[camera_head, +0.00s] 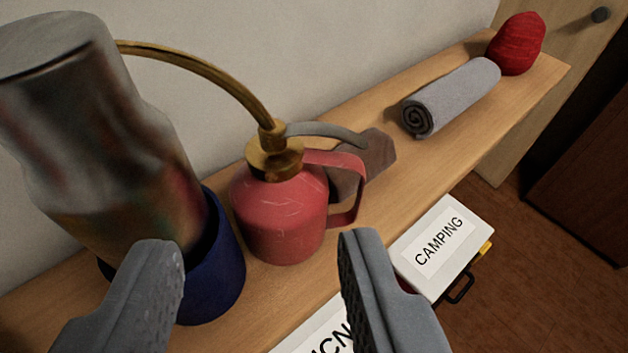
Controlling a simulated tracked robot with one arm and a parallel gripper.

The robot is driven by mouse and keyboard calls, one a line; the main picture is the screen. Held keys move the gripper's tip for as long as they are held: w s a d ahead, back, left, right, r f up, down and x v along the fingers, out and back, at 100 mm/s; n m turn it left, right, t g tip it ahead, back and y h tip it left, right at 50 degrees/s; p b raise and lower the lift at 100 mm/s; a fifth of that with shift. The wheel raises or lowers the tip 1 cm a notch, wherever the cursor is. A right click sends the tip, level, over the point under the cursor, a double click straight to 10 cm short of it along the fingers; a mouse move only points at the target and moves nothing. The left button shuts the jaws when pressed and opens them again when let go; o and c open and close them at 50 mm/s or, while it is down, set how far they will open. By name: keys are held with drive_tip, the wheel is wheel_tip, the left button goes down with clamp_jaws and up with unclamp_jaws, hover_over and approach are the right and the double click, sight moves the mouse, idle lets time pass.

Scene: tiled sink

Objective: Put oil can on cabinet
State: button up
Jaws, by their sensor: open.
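The red oil can (280,215) stands upright on a long wooden surface (455,135). It has a brass cap, a curved brass spout (205,70) reaching left, a grey lever and a red handle on its right. My gripper (258,250) is open, with its two grey fingers in the foreground. The fingers appear to either side of the can's lower body in the picture; nothing is held between them. The spout's end is hidden behind a metallic cylinder. I cannot tell whether the wooden surface is the cabinet; a dark brown panel (590,165) stands at the far right.
The large metallic cylinder (90,130) stands in a blue cup (215,280) close left of the can. A dark brown piece (376,160), a rolled grey towel (455,95) and a red bundle (517,42) lie farther right. A white CAMPING case (445,245) sits below the front edge.

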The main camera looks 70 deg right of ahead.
approach(274, 145)
drive_tip(key=w+d, duration=0.2)
drive_tip(key=d, duration=0.1)
drive_tip(key=d+f, duration=0.1)
drive_tip(key=d+f+p, duration=0.1)
drive_tip(key=d, duration=0.1)
drive_tip(key=shift+w+d+f, duration=0.25)
drive_tip(key=shift+w+f, duration=0.15)
drive_tip(key=shift+w+d+f+p, duration=0.2)
drive_tip(key=shift+d+p, duration=0.1)
drive_tip(key=shift+d, duration=0.1)
drive_tip(key=shift+c, duration=0.3)
clamp_jaws()
